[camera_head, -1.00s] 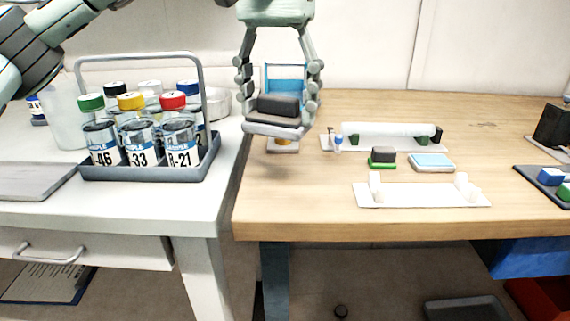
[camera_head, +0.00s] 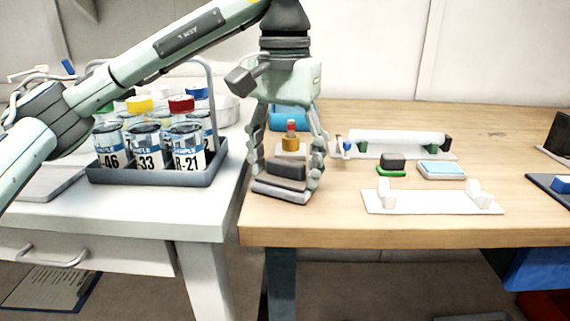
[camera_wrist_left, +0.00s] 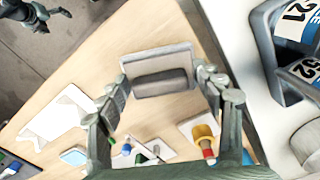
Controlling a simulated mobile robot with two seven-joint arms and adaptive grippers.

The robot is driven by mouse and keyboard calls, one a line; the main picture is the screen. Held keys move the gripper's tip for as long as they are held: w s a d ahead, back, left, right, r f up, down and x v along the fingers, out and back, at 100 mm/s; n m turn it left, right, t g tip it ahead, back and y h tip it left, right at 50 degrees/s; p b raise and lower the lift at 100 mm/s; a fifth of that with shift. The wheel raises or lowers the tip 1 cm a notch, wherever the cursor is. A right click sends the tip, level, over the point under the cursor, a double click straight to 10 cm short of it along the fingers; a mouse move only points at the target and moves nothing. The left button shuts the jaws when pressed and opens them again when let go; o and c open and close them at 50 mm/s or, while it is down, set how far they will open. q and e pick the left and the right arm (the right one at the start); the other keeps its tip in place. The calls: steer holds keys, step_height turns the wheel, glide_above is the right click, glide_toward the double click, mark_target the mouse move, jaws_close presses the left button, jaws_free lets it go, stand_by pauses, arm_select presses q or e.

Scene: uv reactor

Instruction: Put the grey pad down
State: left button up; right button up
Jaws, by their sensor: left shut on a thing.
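The grey pad (camera_head: 281,190) is a flat slab with a darker grey block on top. It is at the left end of the wooden table, level, on or just above the top; I cannot tell if it touches. My left gripper (camera_head: 287,181) points down, shut on the pad from both sides. In the left wrist view the pad (camera_wrist_left: 158,62) lies between the fingers of the left gripper (camera_wrist_left: 160,88). A dark jointed shape at the upper left of that view seems to be my right gripper (camera_wrist_left: 38,18); its jaws are unclear.
A brass piece with a red top (camera_head: 291,138) stands just behind the pad. A white two-post holder (camera_head: 430,204), a green-based block (camera_head: 391,168) and a blue-topped pad (camera_head: 441,170) lie to the right. A bottle rack (camera_head: 150,175) stands left on the white table.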

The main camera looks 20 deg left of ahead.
mark_target(285, 161)
arm_select(q)
steer(key=shift+f, duration=0.15)
steer(key=o, duration=0.9)
steer(key=shift+o, duration=1.2)
arm_select(e)
steer(key=shift+r, duration=0.2)
arm_select(q)
steer(key=shift+r, duration=0.35)
step_height(285, 161, up, 12)
steer(key=p, duration=0.3)
arm_select(e)
step_height(285, 161, down, 6)
steer(key=shift+s+a+f, duration=0.15)
steer(key=shift+f, duration=0.05)
